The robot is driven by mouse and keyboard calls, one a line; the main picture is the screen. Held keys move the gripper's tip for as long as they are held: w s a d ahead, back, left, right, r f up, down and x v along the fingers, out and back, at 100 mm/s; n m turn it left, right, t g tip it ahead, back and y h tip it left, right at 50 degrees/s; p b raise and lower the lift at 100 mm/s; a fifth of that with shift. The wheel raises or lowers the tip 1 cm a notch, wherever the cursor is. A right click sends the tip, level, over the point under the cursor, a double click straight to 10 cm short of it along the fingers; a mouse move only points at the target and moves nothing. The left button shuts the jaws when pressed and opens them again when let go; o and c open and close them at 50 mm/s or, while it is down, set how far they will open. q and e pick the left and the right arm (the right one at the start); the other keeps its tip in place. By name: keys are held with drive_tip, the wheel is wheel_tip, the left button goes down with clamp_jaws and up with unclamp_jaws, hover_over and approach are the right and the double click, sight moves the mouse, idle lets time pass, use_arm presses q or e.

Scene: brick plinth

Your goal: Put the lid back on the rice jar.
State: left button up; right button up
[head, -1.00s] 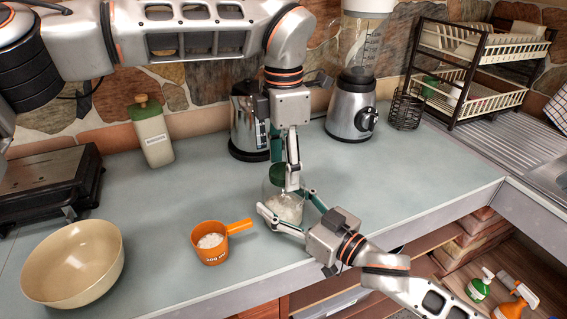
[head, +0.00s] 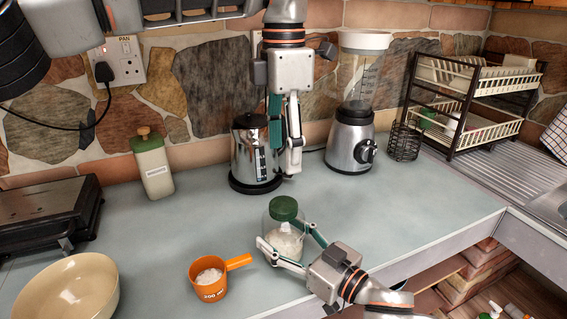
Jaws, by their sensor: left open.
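The rice jar (head: 285,244), clear with white rice inside, stands upright near the counter's front. The green lid (head: 284,208) sits on the jar's mouth and looks about level; I cannot tell how tightly it is seated. My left gripper (head: 284,172) points down, open and empty, above and behind the lid and clear of it, in front of the kettle in the picture. My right gripper (head: 283,246) comes in from the lower right, with its fingers on either side of the jar's body, holding it. Part of the far finger is hidden behind the jar.
An orange measuring cup (head: 208,284) of rice and a cream bowl (head: 68,292) are left of the jar. A kettle (head: 250,150), a blender (head: 352,140) and a green-capped bottle (head: 153,165) stand behind. The counter (head: 400,205) right of the jar is clear.

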idle(0.3)
drive_tip(key=o, duration=2.3)
drive_tip(key=v, duration=1.2)
drive_tip(key=shift+r, duration=0.1)
